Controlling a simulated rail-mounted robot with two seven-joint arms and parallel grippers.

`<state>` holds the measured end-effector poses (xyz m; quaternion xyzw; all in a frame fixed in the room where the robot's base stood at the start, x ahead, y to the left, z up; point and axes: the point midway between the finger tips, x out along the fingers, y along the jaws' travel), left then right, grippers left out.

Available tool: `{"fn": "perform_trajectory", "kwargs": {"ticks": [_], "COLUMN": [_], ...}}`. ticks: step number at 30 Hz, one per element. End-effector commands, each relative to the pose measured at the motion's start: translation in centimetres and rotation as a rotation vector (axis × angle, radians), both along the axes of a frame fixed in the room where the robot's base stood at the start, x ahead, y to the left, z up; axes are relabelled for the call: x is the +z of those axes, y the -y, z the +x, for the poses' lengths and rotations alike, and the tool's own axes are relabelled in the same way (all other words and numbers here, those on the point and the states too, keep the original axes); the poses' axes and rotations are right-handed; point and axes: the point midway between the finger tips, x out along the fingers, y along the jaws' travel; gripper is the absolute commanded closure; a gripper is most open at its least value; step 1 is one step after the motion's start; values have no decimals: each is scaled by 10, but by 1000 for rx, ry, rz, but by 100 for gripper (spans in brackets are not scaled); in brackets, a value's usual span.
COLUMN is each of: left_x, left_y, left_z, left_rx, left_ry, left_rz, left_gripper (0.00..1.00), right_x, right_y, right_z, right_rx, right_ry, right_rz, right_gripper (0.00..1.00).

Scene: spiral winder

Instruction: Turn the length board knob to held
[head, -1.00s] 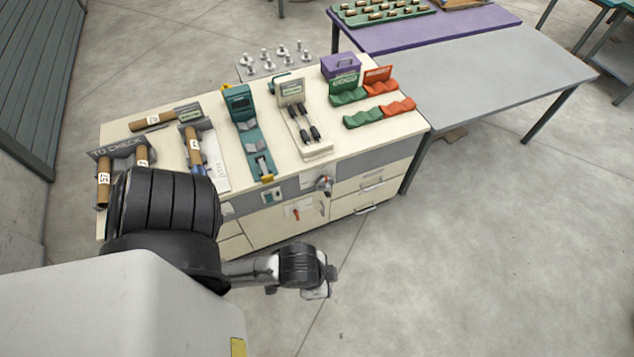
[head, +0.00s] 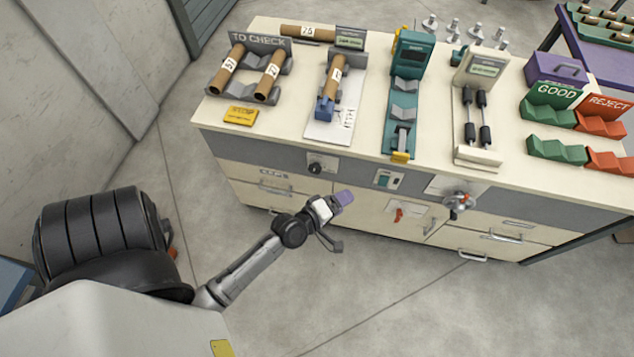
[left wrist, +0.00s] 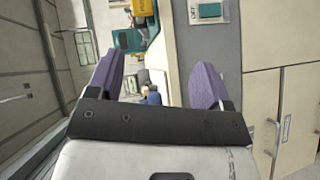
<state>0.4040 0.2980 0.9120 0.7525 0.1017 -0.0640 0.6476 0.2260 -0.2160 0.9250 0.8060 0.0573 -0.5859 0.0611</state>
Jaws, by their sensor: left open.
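The likely length board knob (head: 316,168) is a small black knob on the grey front panel of the bench, below the white length board (head: 322,132). The board carries a brown tube (head: 335,80) and a blue block (head: 325,108). I cannot read the knob's setting. My left gripper (head: 341,200) is in front of the drawers, a little below and right of the knob and apart from it. In the left wrist view its two purple fingers (left wrist: 155,84) stand wide apart, with small dark and blue shapes seen between them. My right gripper is out of view.
A rocker switch (head: 387,179) and a valve-like fitting (head: 458,202) sit further right on the front. A red handle (head: 398,214) is below. On top stand a TO CHECK rack (head: 284,70), a teal device (head: 405,85) and GOOD and REJECT trays. The floor in front is clear.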

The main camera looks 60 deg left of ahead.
Motion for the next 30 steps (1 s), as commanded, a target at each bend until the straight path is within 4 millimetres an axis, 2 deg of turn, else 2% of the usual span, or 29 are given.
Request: {"fn": "perform_trajectory", "kwargs": {"ticks": [1, 3, 9, 12, 16, 21, 26, 30], "left_x": [-39, -64, -127, -150, -171, -182, -183, -182], "left_y": [-14, -34, -82, -98, -112, -122, -136, -154], "left_z": [3, 3, -10, -20, -31, -36, -24, -6], "left_rx": [89, 209, 506, 617, 718, 777, 788, 786], "left_ry": [56, 137, 343, 422, 495, 541, 551, 551], "left_rz": [-85, -195, -443, -525, -592, -629, -635, -632], "left_gripper": [27, 27, 27, 27, 27, 27, 27, 27], "right_x": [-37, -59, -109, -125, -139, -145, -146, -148], "right_y": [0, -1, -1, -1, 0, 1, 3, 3], "right_z": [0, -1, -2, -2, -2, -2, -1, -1], "right_rx": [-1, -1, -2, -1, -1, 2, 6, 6], "right_ry": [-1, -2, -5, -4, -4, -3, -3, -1], "right_rz": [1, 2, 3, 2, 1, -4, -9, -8], "right_gripper": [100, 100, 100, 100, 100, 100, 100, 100]}}
